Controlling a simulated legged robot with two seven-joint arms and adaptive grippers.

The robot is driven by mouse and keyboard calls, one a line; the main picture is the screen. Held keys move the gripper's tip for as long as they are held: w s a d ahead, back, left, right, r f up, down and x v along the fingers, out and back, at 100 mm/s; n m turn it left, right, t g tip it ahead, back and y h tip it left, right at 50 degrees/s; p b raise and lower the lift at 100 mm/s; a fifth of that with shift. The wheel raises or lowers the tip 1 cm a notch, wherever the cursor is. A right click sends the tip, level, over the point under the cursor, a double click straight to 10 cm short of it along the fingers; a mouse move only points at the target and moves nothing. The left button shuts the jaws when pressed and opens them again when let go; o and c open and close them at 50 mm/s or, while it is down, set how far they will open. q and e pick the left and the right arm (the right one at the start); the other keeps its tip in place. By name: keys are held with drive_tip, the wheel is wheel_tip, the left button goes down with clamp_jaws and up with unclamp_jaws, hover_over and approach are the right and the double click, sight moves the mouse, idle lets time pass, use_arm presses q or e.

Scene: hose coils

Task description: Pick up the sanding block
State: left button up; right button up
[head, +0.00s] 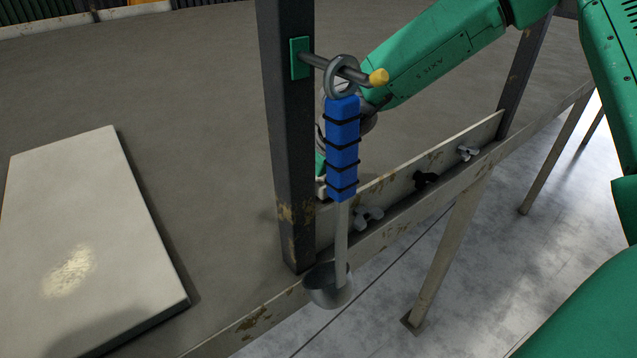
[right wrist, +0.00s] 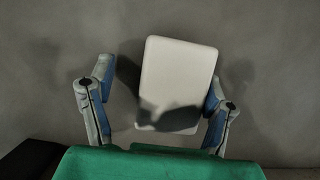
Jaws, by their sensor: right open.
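A pale, rounded rectangular block (right wrist: 178,75), which looks like the sanding block, lies on a grey surface in the right wrist view. Finger shadows fall across the block. In the head view my right arm reaches in from the upper right, and its gripper is mostly hidden behind the post and a hanging ladle. I cannot make out the block there. My left gripper is not in view.
The ladle with a blue handle (head: 342,150) hangs from a yellow-tipped peg (head: 378,77) on a dark post (head: 284,140). A pale slab (head: 90,230) lies on the grey tabletop (head: 180,110). A low board (head: 400,185) with several wing nuts lines the table edge.

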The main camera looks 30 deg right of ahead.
drive_tip(key=shift+s+a+r, duration=0.1)
drive_tip(key=shift+a+r, duration=0.05)
drive_tip(key=shift+a, duration=0.15)
drive_tip(key=shift+s+d, duration=0.1)
drive_tip(key=shift+d, duration=0.3)
drive_tip(key=c, duration=1.1)
drive_tip(key=shift+d+f, duration=0.3)
drive_tip(key=shift+d, duration=0.4)
drive_tip(key=shift+c, duration=1)
drive_tip(key=r, duration=0.6)
drive_tip(key=a+r+p, duration=0.1)
drive_tip(key=r, duration=0.3)
drive_tip(key=shift+d+r, duration=0.1)
drive_tip(key=shift+d, duration=0.2)
drive_tip(key=shift+o, duration=0.9)
drive_tip(key=shift+a, duration=0.15)
drive_tip(key=shift+a+r, duration=0.1)
drive_tip(key=shift+a, duration=0.1)
